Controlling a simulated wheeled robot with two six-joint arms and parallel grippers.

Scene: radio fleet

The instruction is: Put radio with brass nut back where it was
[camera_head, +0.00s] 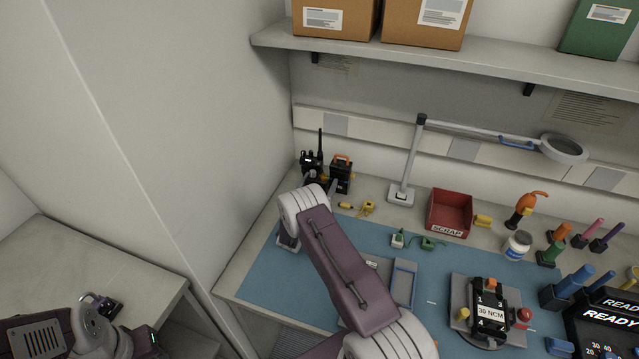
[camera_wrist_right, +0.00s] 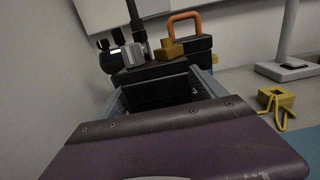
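A black radio (camera_wrist_right: 152,72) stands upright in the back left corner of the bench, with knobs and a tall antenna on top. It also shows in the head view (camera_head: 312,165). My right gripper (camera_wrist_right: 160,98) has its fingers on either side of the radio's body. I cannot tell whether they press on it. A brass-coloured piece (camera_wrist_right: 171,47) shows near the antenna; I cannot tell whether it is the radio's nut. My left arm is at the lower left above a side table; its gripper (camera_head: 107,305) is small and dark, and its opening is unclear.
A black box with an orange handle (camera_head: 342,172) stands right beside the radio. A yellow clip (camera_head: 367,209), a lamp base (camera_head: 400,194) and a red scrap bin (camera_head: 449,213) are further right. A wall closes the left side, and a shelf (camera_head: 480,62) overhangs the back.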

